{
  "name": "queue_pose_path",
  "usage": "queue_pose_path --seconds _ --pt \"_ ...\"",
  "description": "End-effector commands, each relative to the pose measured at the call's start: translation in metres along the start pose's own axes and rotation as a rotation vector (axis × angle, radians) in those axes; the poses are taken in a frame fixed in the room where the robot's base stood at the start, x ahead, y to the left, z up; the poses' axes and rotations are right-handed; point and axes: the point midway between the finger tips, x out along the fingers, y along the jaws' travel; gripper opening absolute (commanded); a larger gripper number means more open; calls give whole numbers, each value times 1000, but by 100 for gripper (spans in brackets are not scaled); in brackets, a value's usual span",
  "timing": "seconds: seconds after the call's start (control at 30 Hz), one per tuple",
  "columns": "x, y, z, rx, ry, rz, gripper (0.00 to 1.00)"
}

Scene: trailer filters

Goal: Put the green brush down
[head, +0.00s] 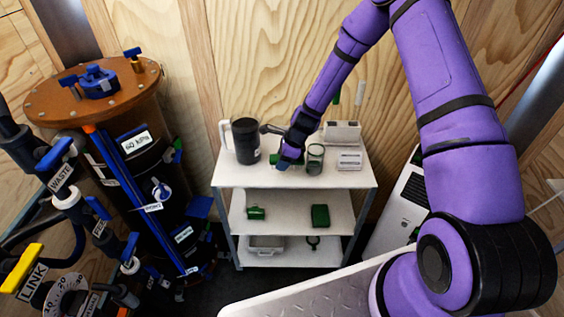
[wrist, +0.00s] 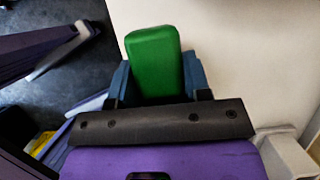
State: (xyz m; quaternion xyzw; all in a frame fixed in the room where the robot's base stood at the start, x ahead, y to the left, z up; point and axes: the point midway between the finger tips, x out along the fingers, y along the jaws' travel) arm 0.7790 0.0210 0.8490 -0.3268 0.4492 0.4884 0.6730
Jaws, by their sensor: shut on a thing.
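The green brush shows as a green block (wrist: 155,58) in the wrist view, between the two blue fingers of my gripper (wrist: 157,85). My gripper is shut on it. In the head view my gripper (head: 288,160) is low over the top of a white shelf unit (head: 235,176), between a black jug and a glass jar. A little green shows beside the fingers there. The fingers partly hide the brush, and I cannot tell whether it touches the shelf top.
On the shelf top stand the black jug (head: 246,141), the glass jar (head: 315,160), a white holder (head: 341,132) and a small white box (head: 349,161). Green items (head: 320,215) lie on the middle shelf. A large labelled tank (head: 140,170) stands left. The shelf top's front strip is clear.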

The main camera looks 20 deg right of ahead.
Motion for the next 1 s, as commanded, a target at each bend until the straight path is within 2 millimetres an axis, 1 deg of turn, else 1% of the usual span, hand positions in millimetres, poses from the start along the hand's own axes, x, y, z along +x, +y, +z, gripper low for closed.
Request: queue_pose_path --seconds 0.03,0.1,0.23,0.37,0.6,0.97,1.0 --pt "1 -10 0 -1 1 -1 18" --pt "3 -20 1 1 0 -1 18" --pt "4 -30 0 -1 0 0 18" --pt "8 -32 -2 1 1 2 18" --pt "34 -32 -12 2 0 2 18" --pt "38 -32 -14 0 0 1 18" --pt "38 -32 -14 1 0 1 47"
